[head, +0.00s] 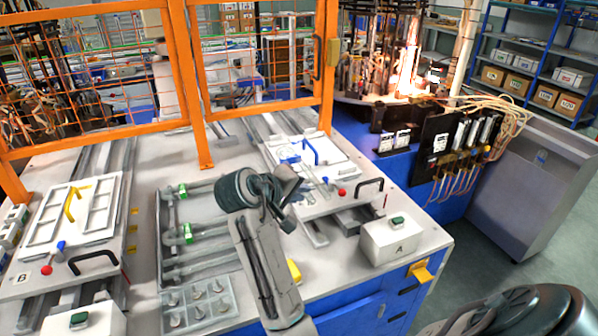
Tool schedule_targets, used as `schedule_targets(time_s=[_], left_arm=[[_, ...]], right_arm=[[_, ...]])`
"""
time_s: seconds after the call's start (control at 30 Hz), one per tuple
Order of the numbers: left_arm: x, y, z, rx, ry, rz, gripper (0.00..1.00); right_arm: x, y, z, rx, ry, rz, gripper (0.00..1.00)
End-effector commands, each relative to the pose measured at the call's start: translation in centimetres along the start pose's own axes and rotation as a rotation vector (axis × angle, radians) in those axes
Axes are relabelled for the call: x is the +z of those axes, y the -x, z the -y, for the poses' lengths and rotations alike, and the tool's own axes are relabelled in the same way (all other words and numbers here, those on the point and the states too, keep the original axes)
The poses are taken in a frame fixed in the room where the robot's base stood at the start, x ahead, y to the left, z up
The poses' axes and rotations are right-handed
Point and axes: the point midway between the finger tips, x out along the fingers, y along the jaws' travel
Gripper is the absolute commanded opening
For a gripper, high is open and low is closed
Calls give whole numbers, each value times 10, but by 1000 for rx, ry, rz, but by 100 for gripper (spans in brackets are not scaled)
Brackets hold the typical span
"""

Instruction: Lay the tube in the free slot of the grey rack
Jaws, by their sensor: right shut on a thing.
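The grey rack (163,245) lies on the bench left of centre. Several grey tube-like pieces lie across it, two of them with green clips (183,190). My right gripper (290,187) is over the bench, between the rack and the white fixture at right, just beyond the rack's right side. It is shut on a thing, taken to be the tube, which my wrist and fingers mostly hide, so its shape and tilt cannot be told. My wrist also covers the rack's upper right part; which slot is free is unclear. My left gripper is not in view.
A white fixture (340,165) with a red-knobbed lever and black handle stands right of my gripper. Box A (390,241) sits at the bench's front right. Fixture B (45,240) is at left. A small parts tray (165,322) lies before the rack. An orange fence post (205,150) rises behind.

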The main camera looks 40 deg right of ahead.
Motion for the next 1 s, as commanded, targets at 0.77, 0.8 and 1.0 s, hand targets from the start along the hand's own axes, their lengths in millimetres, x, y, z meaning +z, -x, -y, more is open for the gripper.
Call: schedule_targets(time_s=[0.77, 0.8, 1.0], left_arm=[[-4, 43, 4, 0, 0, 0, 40], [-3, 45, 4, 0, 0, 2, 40], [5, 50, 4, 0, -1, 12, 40]], right_arm=[[-92, -64, -10, 1, 5, 3, 0], [-99, -68, -10, 2, 4, 1, 0], [-114, -81, -8, 0, 2, -1, 0]])
